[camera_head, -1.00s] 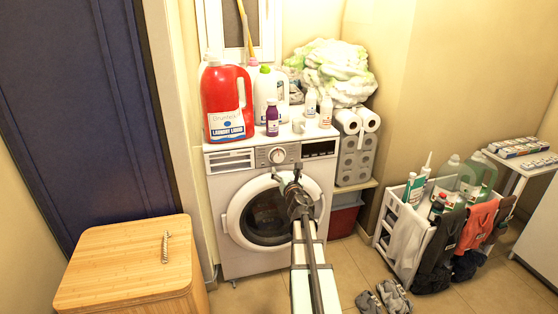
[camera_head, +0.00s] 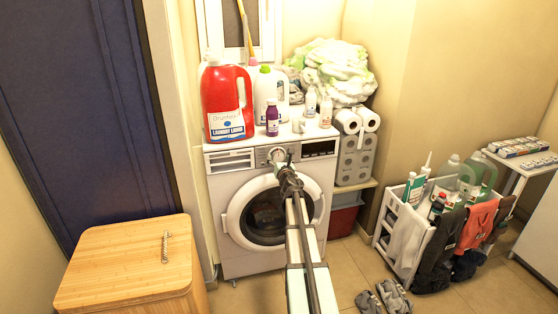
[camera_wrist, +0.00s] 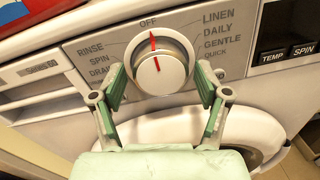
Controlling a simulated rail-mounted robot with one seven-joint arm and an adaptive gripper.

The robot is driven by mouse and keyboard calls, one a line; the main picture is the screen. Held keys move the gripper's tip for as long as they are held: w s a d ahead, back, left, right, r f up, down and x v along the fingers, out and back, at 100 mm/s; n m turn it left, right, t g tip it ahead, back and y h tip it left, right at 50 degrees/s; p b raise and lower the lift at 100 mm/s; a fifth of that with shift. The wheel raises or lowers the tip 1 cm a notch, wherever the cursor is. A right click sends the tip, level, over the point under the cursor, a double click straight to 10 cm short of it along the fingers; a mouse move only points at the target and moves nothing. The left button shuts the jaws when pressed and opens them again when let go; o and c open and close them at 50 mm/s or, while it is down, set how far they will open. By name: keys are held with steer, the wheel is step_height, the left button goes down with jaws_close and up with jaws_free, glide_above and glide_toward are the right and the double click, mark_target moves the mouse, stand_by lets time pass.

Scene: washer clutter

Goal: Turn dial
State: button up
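The dial (camera_wrist: 160,68) is a round white knob with a red pointer line on the washer's front panel. In the wrist view its red line points up at the OFF mark, leaning slightly left. Around it are printed labels such as RINSE, SPIN, LINEN and DAILY. My gripper (camera_wrist: 162,88) is open, with one green-padded finger to each side of the dial's lower part. I see no clear contact with the dial. In the head view my gripper (camera_head: 281,165) is in front of the dial (camera_head: 277,154) and partly covers it. The washing machine (camera_head: 226,257) stands upright against the wall.
A red detergent jug (camera_head: 226,105), a white bottle (camera_head: 265,84) and a purple bottle (camera_head: 272,120) stand on the washer. A wooden hamper (camera_head: 125,265) is at lower left. A white rack (camera_head: 386,217) with bottles stands at right. Floor between them is mostly clear.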

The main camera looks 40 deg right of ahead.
steer(key=c, duration=0.7)
steer(key=shift+r+m+p, duration=0.1)
steer(key=shift+m+p, duration=0.2)
steer(key=shift+p, duration=0.05)
steer(key=m+p, duration=0.2)
steer(key=shift+r+m+p, duration=0.2)
steer(key=shift+m+p, duration=0.1)
steer(key=m+p, duration=0.8)
steer(key=p, duration=0.1)
steer(key=shift+d+m+y, duration=0.1)
steer(key=shift+m+y, duration=0.3)
steer(key=m+p, duration=0.3)
steer(key=shift+p, duration=0.35)
steer(key=m+p, duration=0.4)
steer(key=m, duration=0.1)
steer(key=shift+f+y, duration=0.15)
steer(key=shift+y, duration=0.25)
steer(key=shift+m+p, duration=0.3)
steer(key=shift+m, duration=0.1)
